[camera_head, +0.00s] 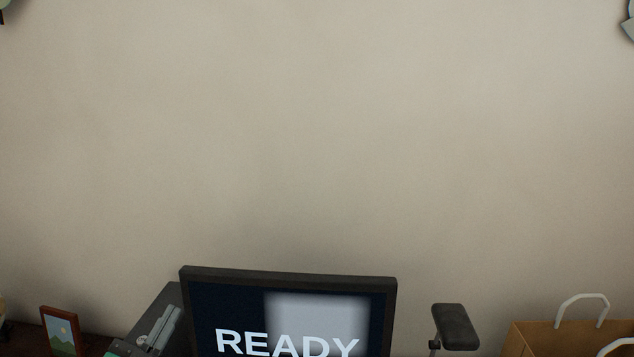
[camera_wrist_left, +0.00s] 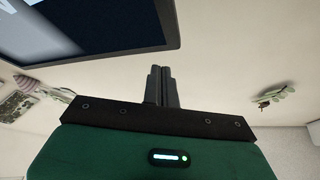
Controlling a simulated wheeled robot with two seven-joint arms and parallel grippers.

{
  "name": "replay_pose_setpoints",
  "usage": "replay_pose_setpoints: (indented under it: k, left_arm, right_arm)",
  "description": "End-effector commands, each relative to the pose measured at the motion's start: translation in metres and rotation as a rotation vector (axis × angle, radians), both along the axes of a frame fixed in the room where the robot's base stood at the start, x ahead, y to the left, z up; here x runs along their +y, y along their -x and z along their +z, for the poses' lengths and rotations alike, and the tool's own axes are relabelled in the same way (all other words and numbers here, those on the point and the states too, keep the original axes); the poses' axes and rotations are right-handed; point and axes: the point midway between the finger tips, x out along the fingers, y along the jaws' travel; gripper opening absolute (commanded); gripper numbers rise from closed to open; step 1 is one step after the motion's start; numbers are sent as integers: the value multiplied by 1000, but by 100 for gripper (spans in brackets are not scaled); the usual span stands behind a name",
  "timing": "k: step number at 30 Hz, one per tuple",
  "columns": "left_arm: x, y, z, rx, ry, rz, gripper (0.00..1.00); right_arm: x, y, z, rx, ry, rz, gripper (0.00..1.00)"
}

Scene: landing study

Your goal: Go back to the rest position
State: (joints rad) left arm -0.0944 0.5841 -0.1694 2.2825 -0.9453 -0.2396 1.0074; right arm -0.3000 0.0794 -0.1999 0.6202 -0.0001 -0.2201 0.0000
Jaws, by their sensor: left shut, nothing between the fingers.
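My left gripper (camera_head: 170,314) shows low at the left in the head view, just left of the monitor (camera_head: 290,275). Its grey fingers point up and to the right, with a bit of green body below them. In the left wrist view the two fingers (camera_wrist_left: 160,72) stand close together beyond the black plate and green housing, with nothing between them. The monitor's dark corner also shows in the left wrist view (camera_wrist_left: 120,50), near the fingers; I cannot tell the gap. My right gripper is not in view.
The monitor screen reads "READY". A small framed picture (camera_head: 60,332) stands at the left. A dark block on a stand (camera_head: 455,325) is right of the monitor, and a brown paper bag (camera_head: 545,342) with pale handles is further right. The wall (camera_head: 310,130) above is bare.

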Motion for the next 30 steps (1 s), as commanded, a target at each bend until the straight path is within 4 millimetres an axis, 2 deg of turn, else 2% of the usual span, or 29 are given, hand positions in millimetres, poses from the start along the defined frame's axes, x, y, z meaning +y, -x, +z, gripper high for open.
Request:
replay_pose_setpoints:
  k: [3,8,12,15,18,21,27,30]
  left_arm:
    - [26,10,-44,172,121,194,0]
    - [47,39,-122,501,201,404,0]
    - [44,87,-195,853,209,502,0]
    - [33,125,-233,1079,188,511,0]
    - [19,160,-260,1264,160,488,0]
    - [4,192,-278,1422,129,444,0]
    - [-26,253,-299,1690,68,313,0]
    - [-27,245,-326,1700,58,315,0]
  right_arm:
    - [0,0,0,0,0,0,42]
    - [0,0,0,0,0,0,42]
    - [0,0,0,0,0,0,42]
    - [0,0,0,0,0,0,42]
    - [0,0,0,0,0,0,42]
    - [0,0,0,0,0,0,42]
    - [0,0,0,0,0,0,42]
    - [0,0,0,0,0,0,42]
